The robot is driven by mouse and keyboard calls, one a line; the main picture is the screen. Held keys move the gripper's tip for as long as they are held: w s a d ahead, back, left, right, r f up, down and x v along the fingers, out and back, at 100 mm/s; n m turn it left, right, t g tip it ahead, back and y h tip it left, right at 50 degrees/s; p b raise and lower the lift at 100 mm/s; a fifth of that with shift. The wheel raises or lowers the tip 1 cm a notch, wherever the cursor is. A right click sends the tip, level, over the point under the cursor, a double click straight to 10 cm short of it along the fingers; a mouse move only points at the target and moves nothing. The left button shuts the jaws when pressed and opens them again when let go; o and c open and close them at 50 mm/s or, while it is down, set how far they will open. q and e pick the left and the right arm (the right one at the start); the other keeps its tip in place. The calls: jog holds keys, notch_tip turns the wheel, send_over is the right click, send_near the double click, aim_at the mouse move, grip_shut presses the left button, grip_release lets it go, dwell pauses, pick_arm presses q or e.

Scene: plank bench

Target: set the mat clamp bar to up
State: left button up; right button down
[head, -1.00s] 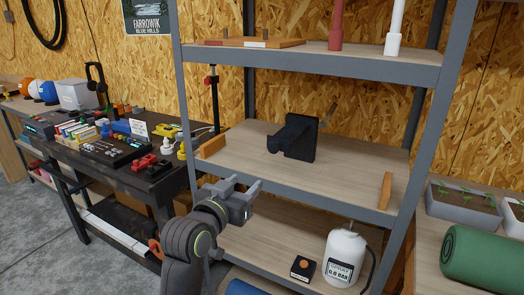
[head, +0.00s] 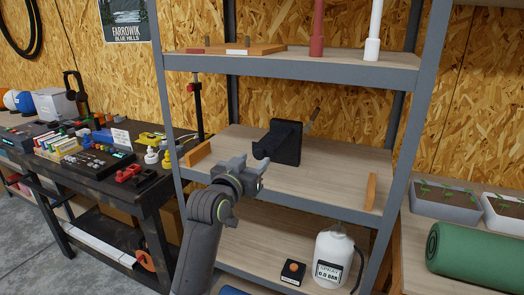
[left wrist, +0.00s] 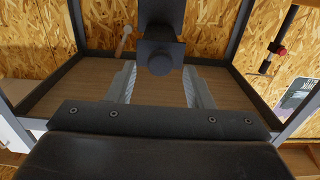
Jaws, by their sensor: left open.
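A black block-shaped fixture (head: 286,143) stands on the middle shelf, with a stubby black arm jutting from its front left. A thin lever (head: 312,118) slants up and right behind its right side; I cannot tell which part is the clamp bar. In the left wrist view, seen upside down, the fixture's stub (left wrist: 160,52) is ahead and the pale-tipped lever (left wrist: 124,42) is to the left. My left gripper (head: 251,168) is open and empty, in front of and just below the stub, apart from it in the head view. My right gripper is out of view.
The shelf's grey front edge (head: 290,206) and left post (head: 168,120) are close to my arm. Wooden blocks (head: 198,154) and (head: 371,191) stand at the shelf's ends. A sprayer bottle (head: 333,258) stands below. Bare shelf lies around the fixture.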

aim_at(258, 155)
pick_arm(q)
jog(key=shift+p+x, duration=0.35)
jog(key=shift+x, duration=2.9)
jog(key=shift+f, duration=0.1)
grip_shut()
